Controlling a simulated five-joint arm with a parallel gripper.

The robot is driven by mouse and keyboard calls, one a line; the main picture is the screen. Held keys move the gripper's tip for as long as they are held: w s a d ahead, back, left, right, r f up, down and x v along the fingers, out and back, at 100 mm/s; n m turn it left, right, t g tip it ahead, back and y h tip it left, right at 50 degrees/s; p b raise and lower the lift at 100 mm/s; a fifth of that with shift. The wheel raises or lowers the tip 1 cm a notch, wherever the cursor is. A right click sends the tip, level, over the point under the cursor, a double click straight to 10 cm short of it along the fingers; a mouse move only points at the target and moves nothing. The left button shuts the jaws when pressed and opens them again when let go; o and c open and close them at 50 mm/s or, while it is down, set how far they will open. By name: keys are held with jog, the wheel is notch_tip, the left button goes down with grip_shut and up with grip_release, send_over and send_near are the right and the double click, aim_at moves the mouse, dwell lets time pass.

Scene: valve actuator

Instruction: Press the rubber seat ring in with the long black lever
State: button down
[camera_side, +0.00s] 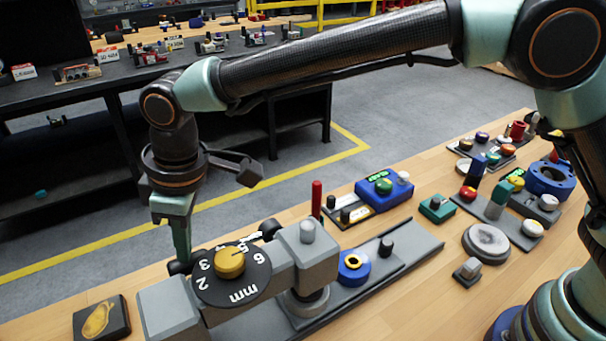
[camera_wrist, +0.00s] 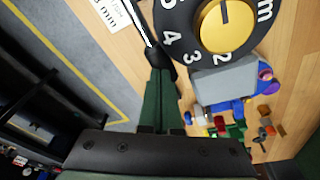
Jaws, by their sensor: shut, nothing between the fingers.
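A grey press fixture (camera_side: 305,262) carries a black dial (camera_side: 250,285) marked in mm with a yellow knob (camera_side: 230,262). The dial also shows in the wrist view (camera_wrist: 190,28). A black lever end (camera_side: 178,267) sticks out at the dial's left. In the wrist view a thin rod ends in this black grip (camera_wrist: 158,54). My gripper (camera_side: 183,256) is shut and points down at the lever end; its green fingertips (camera_wrist: 160,74) overlap the grip, and I cannot tell if they touch. A blue part with a yellow ring (camera_side: 354,262) sits on the rail; I cannot single out the rubber ring.
A red upright handle (camera_side: 316,198) stands behind the fixture. A blue box with buttons (camera_side: 384,188) and several small parts fill the right of the bench. A dark tile with a yellow shape (camera_side: 101,318) lies front left. Bench between tile and fixture is narrow.

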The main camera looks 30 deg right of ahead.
jog(key=shift+s+d+f, duration=0.1)
jog(key=shift+f, duration=1.3)
dwell(0.6)
jog(key=shift+d+r, duration=0.2)
jog(key=shift+r, duration=0.8)
jog(key=shift+d+r, duration=0.2)
jog(key=shift+r, duration=0.8)
notch_tip(320, 180, up, 7)
jog(key=d, duration=0.1)
jog(key=shift+d, duration=0.4)
jog(key=shift+f, duration=0.1)
jog(key=shift+r, duration=2.45)
